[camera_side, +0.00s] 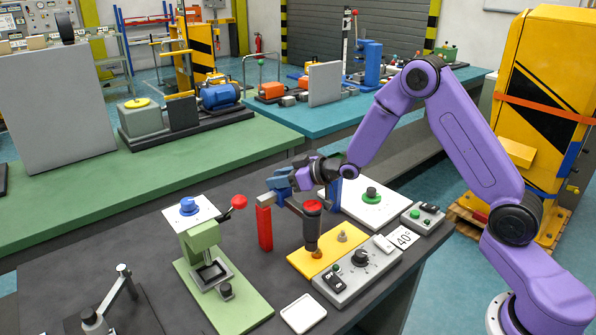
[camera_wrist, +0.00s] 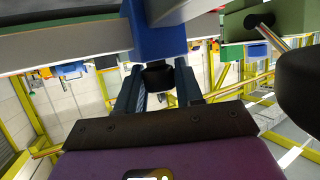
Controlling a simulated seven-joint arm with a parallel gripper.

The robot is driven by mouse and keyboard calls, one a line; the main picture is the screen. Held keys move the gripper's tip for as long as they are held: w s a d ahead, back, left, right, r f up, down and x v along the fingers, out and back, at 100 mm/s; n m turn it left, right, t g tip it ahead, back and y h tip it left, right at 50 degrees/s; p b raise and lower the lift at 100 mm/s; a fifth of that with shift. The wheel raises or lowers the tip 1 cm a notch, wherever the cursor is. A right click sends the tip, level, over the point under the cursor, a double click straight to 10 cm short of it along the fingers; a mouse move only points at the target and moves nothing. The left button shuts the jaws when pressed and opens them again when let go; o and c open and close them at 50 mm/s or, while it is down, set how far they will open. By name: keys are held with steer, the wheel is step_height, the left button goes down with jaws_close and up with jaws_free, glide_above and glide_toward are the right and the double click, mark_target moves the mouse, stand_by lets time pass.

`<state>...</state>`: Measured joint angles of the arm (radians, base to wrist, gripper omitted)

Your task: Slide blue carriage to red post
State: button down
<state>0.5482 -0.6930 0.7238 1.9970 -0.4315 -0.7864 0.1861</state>
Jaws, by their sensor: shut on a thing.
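The blue carriage (camera_side: 279,184) is in the side view, close above and beside the red post (camera_side: 265,228). From this angle I cannot tell whether they touch. My gripper (camera_side: 299,180) is at the carriage's right side. In the wrist view the carriage (camera_wrist: 158,30) is a blue block across a grey rail (camera_wrist: 70,50). A dark knob (camera_wrist: 158,75) sticks out from it between my two fingers (camera_wrist: 158,88), which are shut on it. A blue post (camera_side: 335,192) stands to the right, partly hidden behind my gripper.
A red-topped dark cylinder (camera_side: 312,207) stands on a yellow board (camera_side: 322,262) in front of the carriage. A green press (camera_side: 203,245) with a red-ball lever (camera_side: 239,202) is to the left. A control box (camera_side: 358,272) is at the front.

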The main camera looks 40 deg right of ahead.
mark_target(271, 194)
steer(key=shift+s+a, duration=0.1)
steer(key=shift+a, duration=1.6)
steer(key=c, duration=0.8)
jaws_free()
steer(key=shift+a, duration=0.1)
steer(key=shift+s+d+r, duration=0.25)
steer(key=shift+s+d, duration=0.1)
steer(key=v, duration=1.6)
steer(key=shift+s+d, duration=0.15)
steer(key=shift+s, duration=0.05)
